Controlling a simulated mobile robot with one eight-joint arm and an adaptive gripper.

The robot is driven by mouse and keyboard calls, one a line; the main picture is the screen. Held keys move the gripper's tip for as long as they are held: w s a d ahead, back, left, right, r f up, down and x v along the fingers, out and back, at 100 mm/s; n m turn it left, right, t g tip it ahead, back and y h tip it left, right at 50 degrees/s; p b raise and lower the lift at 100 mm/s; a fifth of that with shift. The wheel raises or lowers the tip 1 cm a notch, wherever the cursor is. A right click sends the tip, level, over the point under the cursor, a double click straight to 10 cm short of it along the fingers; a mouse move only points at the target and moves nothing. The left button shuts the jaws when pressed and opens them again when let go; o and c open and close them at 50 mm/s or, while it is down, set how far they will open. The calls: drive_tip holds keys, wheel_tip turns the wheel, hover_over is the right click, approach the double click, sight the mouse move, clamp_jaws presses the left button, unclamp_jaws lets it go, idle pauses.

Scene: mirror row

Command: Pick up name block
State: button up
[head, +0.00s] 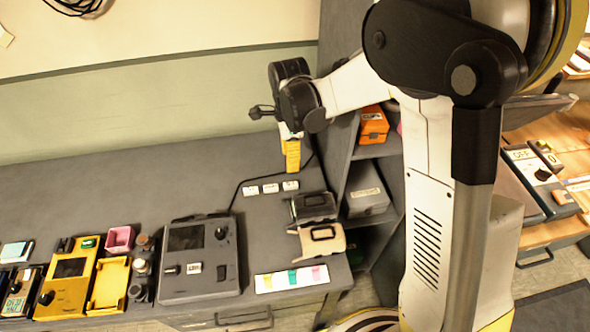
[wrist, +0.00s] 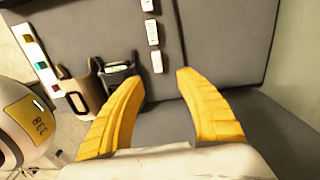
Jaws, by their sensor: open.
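Three small white blocks with dark marks lie in a row on the grey desk: left (head: 250,190), middle (head: 271,188) and right (head: 290,185). Their lettering is too small to read, so I cannot tell which is the name block. In the wrist view they form a column: top (wrist: 148,5), middle (wrist: 153,33) and lowest (wrist: 157,62). My gripper (head: 292,160) has yellow fingers pointing down above the desk, behind the row. In the wrist view my gripper (wrist: 160,80) is open and empty, with the lowest block just beyond the gap between the fingertips.
Two holders, one black (head: 313,207) and one beige (head: 322,241), stand near the row. A white strip with coloured patches (head: 292,278) lies at the desk's front. A grey device (head: 199,259) stands left. A dark cable runs beside the blocks. Shelves (head: 368,195) stand right.

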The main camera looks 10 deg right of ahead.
sight(293, 183)
drive_tip(key=shift+w+f, duration=0.1)
drive_tip(key=shift+f, duration=0.75)
wheel_tip(293, 183, down, 5)
drive_tip(key=shift+r+b, duration=0.1)
drive_tip(key=shift+b, duration=1)
drive_tip(key=f, duration=0.1)
drive_tip(key=f+b, duration=0.1)
drive_tip(key=f, duration=0.1)
drive_tip(key=f+b, duration=0.1)
drive_tip(key=shift+s+d+f, duration=0.15)
drive_tip(key=shift+s+d, duration=0.15)
drive_tip(key=shift+s, duration=0.05)
drive_tip(key=shift+f+b, duration=0.35)
drive_tip(key=shift+f, duration=0.05)
drive_tip(key=shift+r, duration=0.1)
drive_tip(key=c, duration=0.9)
